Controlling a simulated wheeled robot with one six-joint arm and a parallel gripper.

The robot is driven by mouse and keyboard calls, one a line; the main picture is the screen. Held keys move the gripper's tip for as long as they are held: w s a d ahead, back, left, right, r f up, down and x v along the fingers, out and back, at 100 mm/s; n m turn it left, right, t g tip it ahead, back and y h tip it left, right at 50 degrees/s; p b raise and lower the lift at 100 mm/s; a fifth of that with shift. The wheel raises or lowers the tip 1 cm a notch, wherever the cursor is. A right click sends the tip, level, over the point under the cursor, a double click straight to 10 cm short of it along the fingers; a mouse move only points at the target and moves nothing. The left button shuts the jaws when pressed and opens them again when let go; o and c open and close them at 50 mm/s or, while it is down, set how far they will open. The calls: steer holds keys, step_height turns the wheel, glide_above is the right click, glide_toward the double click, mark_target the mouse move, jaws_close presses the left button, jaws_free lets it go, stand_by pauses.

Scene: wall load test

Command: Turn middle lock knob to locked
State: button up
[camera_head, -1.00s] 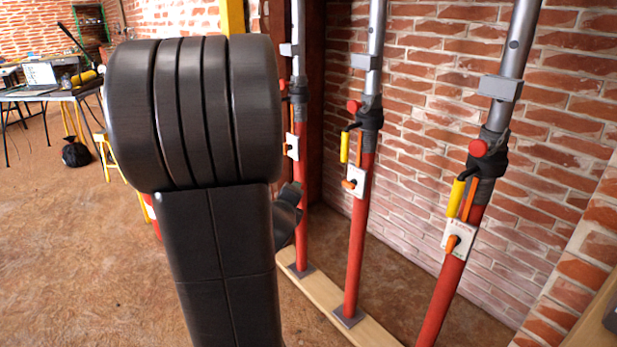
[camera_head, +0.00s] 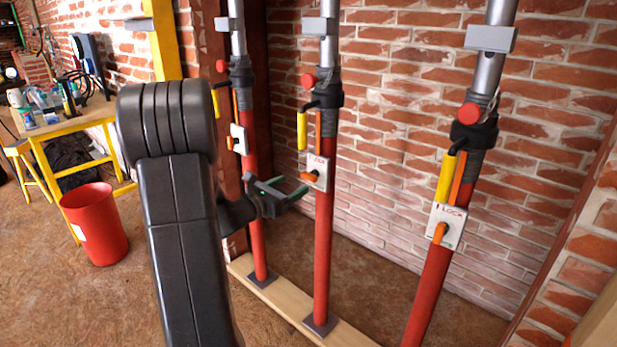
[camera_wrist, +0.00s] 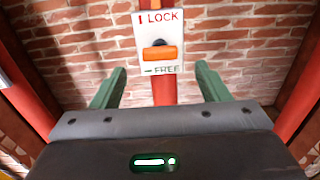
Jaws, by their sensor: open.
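The middle red prop (camera_head: 323,235) carries a white lock plate (camera_head: 318,163) with an orange knob (camera_head: 310,177). In the wrist view the plate (camera_wrist: 147,30) reads LOCK with a red upright mark at its top and FREE with a level mark at its bottom. The orange knob (camera_wrist: 160,54) lies level across the plate, in line with the FREE mark. My gripper (camera_head: 290,188) is open and empty, with green fingers. It faces the plate from the left in the head view. In the wrist view its fingertips (camera_wrist: 161,70) stand either side of the plate, apart from it.
Similar props stand left (camera_head: 253,215) and right (camera_head: 424,290), each with a lock plate. A yellow handle (camera_head: 302,131) hangs above the middle knob. A brick wall (camera_head: 400,150) is behind. A red bin (camera_head: 95,225) and a workbench (camera_head: 75,128) stand at left.

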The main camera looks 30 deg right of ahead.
mark_target(307, 177)
steer(key=x, duration=0.8)
steer(key=shift+w+d, duration=0.15)
steer(key=shift+d, duration=0.1)
steer(key=c, duration=1)
